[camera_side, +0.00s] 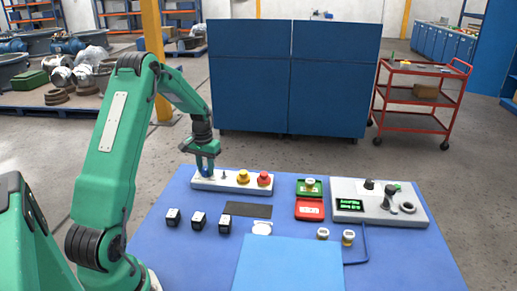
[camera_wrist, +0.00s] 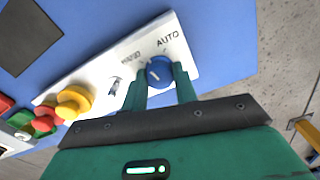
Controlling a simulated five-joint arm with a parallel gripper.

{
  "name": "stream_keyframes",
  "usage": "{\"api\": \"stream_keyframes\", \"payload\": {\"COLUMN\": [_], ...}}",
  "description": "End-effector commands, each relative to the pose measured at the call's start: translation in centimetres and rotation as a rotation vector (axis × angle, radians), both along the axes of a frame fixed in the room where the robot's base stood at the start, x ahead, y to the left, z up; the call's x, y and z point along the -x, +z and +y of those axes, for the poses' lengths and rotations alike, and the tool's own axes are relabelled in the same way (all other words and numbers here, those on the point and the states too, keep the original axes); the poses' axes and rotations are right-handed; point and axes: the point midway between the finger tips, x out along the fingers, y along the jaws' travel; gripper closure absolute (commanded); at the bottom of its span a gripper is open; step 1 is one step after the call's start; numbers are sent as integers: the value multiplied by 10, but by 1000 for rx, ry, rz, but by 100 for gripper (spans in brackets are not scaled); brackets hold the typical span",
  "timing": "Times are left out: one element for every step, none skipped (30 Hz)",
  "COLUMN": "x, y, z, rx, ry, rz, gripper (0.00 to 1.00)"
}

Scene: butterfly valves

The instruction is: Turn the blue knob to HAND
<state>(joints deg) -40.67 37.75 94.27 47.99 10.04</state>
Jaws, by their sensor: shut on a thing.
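The blue knob (camera_wrist: 159,71) sits at one end of a white panel (camera_wrist: 187,50), with the labels AUTO (camera_wrist: 168,42) and HAND (camera_wrist: 131,57) beside it. A short white mark shows on the knob's face; exactly which label it points to is hard to tell. My gripper (camera_wrist: 160,80) is shut on the knob, one green finger on each side.
A small toggle (camera_side: 224,175), a yellow button (camera_side: 243,176) and a red button (camera_side: 264,179) are on the same panel.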

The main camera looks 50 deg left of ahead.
Motion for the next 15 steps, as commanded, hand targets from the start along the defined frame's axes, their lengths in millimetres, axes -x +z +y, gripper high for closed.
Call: {"api": "stream_keyframes", "payload": {"x": [0, 0, 0, 0, 0, 0, 0, 0, 0, 0, 0, 0, 0, 0, 0], "y": [1, 1, 1, 1, 1, 1, 1, 1, 1, 1, 1, 1, 1, 1, 1], "z": [0, 0, 0, 0, 0, 0, 0, 0, 0, 0, 0, 0, 0, 0, 0], "rx": [0, 0, 0, 0, 0, 0, 0, 0, 0, 0, 0, 0, 0, 0, 0], "ry": [43, 71, 108, 136, 162, 196, 221, 244, 274, 296, 316, 340, 358, 373, 391], "rz": [0, 0, 0, 0, 0, 0, 0, 0, 0, 0, 0, 0, 0, 0, 0], "gripper": [94, 94, 94, 94, 94, 94, 94, 94, 94, 94, 94, 94, 94, 94, 94]}}
